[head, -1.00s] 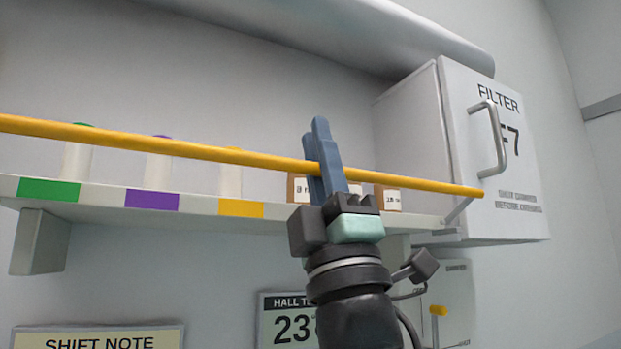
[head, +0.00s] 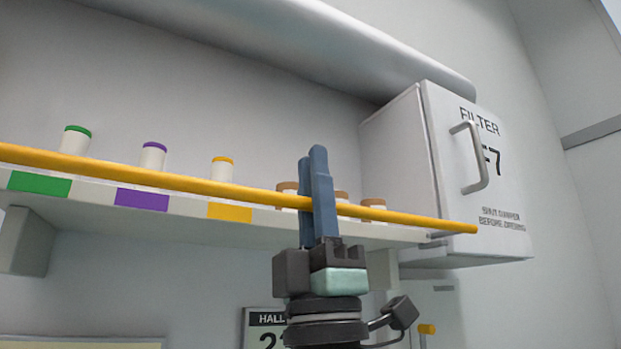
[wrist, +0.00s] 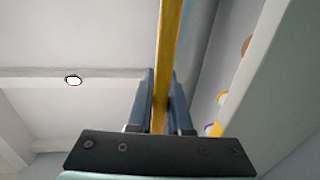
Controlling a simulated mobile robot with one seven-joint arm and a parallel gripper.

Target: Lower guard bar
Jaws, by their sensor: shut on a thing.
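The guard bar (head: 140,178) is a long yellow rod that runs across the head view in front of the shelf, from the left edge to its right end near the filter box. My gripper (head: 316,190) is shut on the bar right of its middle, with the blue fingers pointing up. In the wrist view the bar (wrist: 168,55) passes between the two fingers (wrist: 160,103). In the head view, the fingers hide a short stretch of the bar.
The shelf (head: 185,224) behind the bar has green, purple and yellow labels. Capped white rolls (head: 153,158) and several brown-topped ones stand on it. A white filter box (head: 455,215) with a metal handle (head: 483,170) is at the right. A large grey pipe (head: 300,40) runs above.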

